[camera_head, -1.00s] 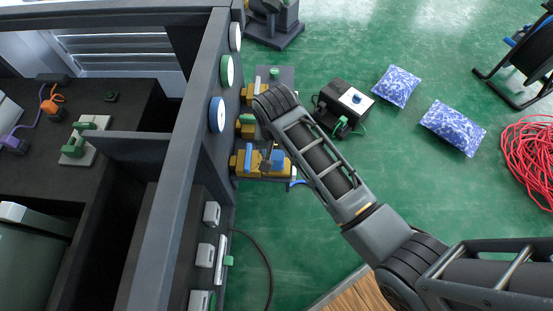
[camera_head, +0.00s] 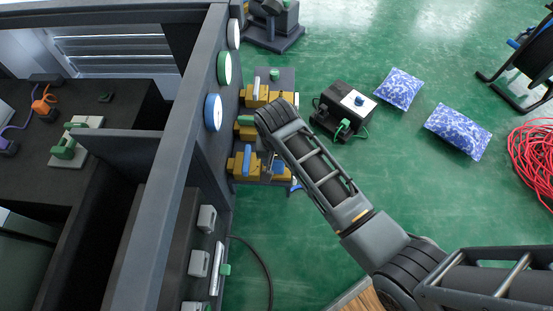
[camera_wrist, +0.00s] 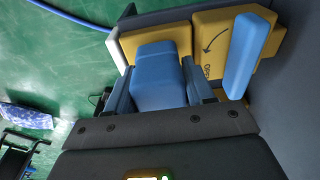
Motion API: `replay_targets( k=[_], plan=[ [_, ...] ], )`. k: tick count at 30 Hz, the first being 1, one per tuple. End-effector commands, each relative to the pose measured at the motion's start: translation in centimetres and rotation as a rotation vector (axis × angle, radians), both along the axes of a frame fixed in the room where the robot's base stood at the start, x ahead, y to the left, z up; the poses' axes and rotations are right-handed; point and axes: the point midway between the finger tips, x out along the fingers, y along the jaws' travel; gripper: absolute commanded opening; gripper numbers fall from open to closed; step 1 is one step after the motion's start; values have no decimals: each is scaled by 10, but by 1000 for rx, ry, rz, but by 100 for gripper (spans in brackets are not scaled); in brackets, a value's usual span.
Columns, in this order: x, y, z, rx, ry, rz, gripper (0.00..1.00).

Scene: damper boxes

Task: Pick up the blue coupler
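The blue coupler (camera_wrist: 158,75) is a blocky blue piece in the wrist view, in front of a yellow box (camera_wrist: 200,35). My gripper (camera_wrist: 160,82) has one finger on each side of it, with no clear gap showing, so it looks shut on the coupler. A blue lever (camera_wrist: 248,55) stands on the yellow box to the right, apart from the fingers. In the head view the blue coupler (camera_head: 278,167) is small and partly hidden by my gripper (camera_head: 269,165), at the nearest yellow box (camera_head: 237,165). The blue lever (camera_head: 247,160) is left of it.
A dark frame wall with a blue-rimmed disc (camera_head: 213,113) and a green-rimmed disc (camera_head: 224,68) stands just left. Further yellow boxes (camera_head: 258,96) lie behind. A black case (camera_head: 343,110) and blue-white bags (camera_head: 458,131) lie on the green floor, with clear floor between.

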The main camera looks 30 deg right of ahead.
Motion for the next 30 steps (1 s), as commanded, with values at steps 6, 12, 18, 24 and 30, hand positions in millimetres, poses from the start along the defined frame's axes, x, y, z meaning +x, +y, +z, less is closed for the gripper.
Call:
replay_targets(
  k=[6,12,18,24,30],
  plan=[
    [0,0,0,-1,1,0,25],
    [0,0,0,0,0,0,16],
    [0,0,2,0,0,0,16],
    [0,0,18,0,-1,0,16],
    [-1,-2,50,0,-1,-2,16]
  ],
)
